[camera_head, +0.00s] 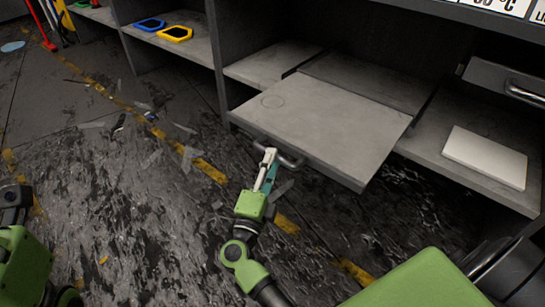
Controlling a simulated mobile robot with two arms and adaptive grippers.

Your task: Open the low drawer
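The low drawer (325,125) is a flat grey slab-topped drawer, pulled well out of the grey shelf unit and jutting over the floor. Its dark bar handle (291,161) is on the front edge. My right gripper (270,160) is at the left part of this handle, with one white finger and one teal finger close together around the bar. The fingers partly hide the handle. My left arm shows only in part at the lower left corner, and its fingers are not visible.
A second drawer handle (524,95) is at the upper right. A white flat box (485,157) lies on the right shelf. Blue (150,24) and yellow (175,33) framed items lie on the left shelf. Scraps litter the dark floor, which has a yellow dashed line.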

